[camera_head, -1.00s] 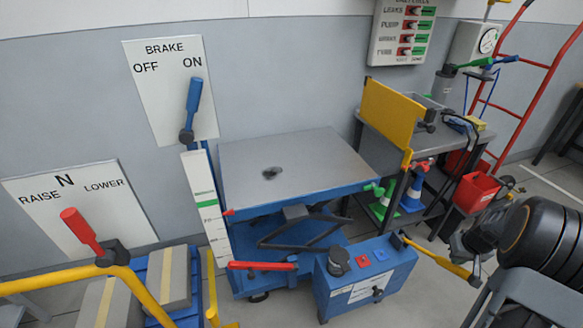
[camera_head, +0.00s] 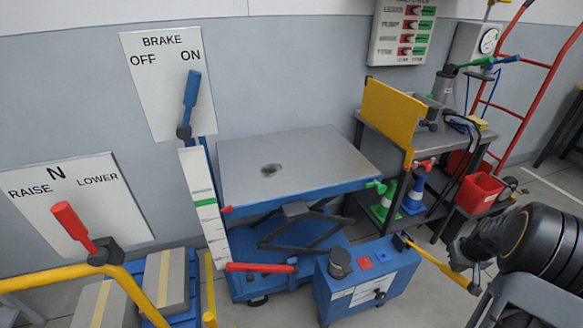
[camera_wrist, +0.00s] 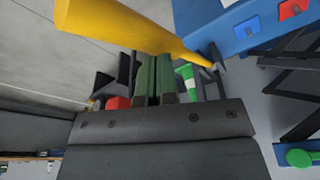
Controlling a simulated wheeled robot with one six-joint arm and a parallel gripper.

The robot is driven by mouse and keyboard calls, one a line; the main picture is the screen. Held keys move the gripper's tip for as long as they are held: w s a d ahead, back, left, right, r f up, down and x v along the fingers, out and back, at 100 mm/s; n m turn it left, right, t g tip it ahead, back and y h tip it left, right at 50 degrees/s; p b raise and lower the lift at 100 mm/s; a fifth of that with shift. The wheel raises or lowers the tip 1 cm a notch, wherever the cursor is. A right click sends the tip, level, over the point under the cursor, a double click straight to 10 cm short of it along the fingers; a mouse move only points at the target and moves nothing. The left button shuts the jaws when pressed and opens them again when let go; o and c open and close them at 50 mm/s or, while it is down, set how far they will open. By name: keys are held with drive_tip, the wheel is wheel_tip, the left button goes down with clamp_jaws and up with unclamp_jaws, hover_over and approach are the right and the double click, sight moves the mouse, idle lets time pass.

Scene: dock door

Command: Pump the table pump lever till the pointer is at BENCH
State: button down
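The blue lift table (camera_head: 300,165) stands mid-view with a grey top. A small red pointer (camera_head: 227,209) at its left corner is beside a white scale (camera_head: 203,215), close to a green band; the scale's lettering is too small to read. A blue pump box (camera_head: 365,280) stands in front, with a yellow lever (camera_head: 440,264) slanting down to the right. My gripper (camera_head: 468,258) is beside the lever. In the wrist view, the fingers (camera_wrist: 155,78) lie close together, and the yellow lever (camera_wrist: 125,28) crosses over their tips, not visibly between them. Contact is unclear.
A red bar (camera_head: 262,267) projects at the table's base. A workbench (camera_head: 440,150) with a yellow panel (camera_head: 390,115), cones and a red bin (camera_head: 478,192) is behind on the right.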

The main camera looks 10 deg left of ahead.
drive_tip(key=shift+f+b, duration=2.8)
drive_tip(key=shift+f, duration=1)
wheel_tip(320, 180, up, 16)
drive_tip(key=p, duration=1.1)
drive_tip(key=shift+f, duration=0.2)
drive_tip(key=shift+f, duration=0.1)
idle(0.9)
idle(0.5)
wheel_tip(320, 180, up, 6)
drive_tip(key=p, duration=0.4)
